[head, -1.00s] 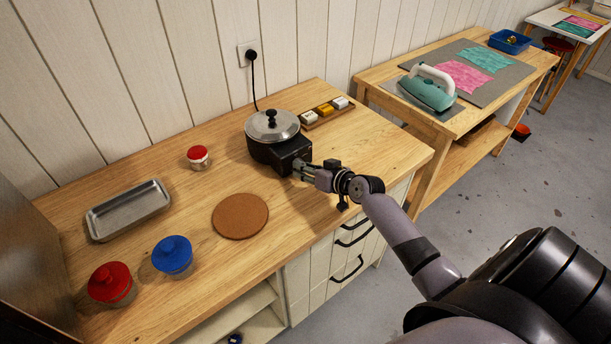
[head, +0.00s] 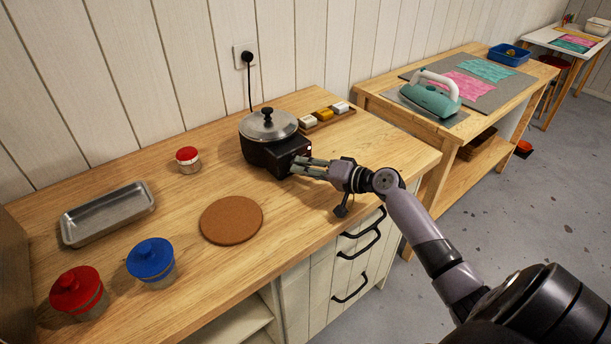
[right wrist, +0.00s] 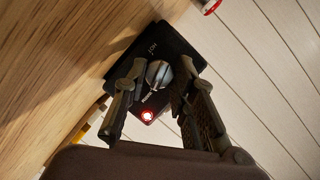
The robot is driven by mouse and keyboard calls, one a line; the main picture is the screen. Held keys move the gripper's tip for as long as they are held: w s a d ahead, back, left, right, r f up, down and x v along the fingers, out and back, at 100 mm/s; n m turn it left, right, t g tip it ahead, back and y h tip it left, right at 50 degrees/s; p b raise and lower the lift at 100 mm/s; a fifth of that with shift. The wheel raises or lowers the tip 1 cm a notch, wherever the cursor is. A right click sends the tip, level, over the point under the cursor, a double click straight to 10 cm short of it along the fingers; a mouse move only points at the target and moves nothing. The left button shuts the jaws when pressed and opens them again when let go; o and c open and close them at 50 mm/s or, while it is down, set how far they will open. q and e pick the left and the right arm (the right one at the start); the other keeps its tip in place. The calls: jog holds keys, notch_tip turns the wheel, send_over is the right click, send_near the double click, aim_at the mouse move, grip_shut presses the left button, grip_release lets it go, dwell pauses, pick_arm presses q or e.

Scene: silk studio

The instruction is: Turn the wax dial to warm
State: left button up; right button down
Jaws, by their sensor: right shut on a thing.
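The wax pot (head: 266,140) is dark with a steel lid and stands on the wooden counter. Its black control box (head: 284,158) faces my right arm. The silver dial (right wrist: 158,74) sits on the box front in the right wrist view. A red lamp (right wrist: 147,116) glows beside it, and small white lettering shows on the panel, partly hard to read. My right gripper (head: 300,167) is at the box. In the right wrist view its fingers (right wrist: 160,76) are closed around the dial, one on each side. The dial's pointer is not clear. My left gripper is out of view.
A tray of small blocks (head: 327,116) lies right behind the pot. A cork mat (head: 231,220), a red-lidded jar (head: 188,160), a steel tray (head: 107,214), and red (head: 78,293) and blue (head: 151,262) lidded jars stand left. An iron (head: 430,97) rests on the far table.

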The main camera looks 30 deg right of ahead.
jog(key=shift+d+m, duration=0.1)
jog(key=shift+m, duration=0.2)
jog(key=c, duration=1.3)
grip_release()
jog(key=shift+s, duration=0.1)
jog(key=v, duration=1.2)
jog(key=shift+f, duration=0.15)
jog(key=shift+d, duration=0.1)
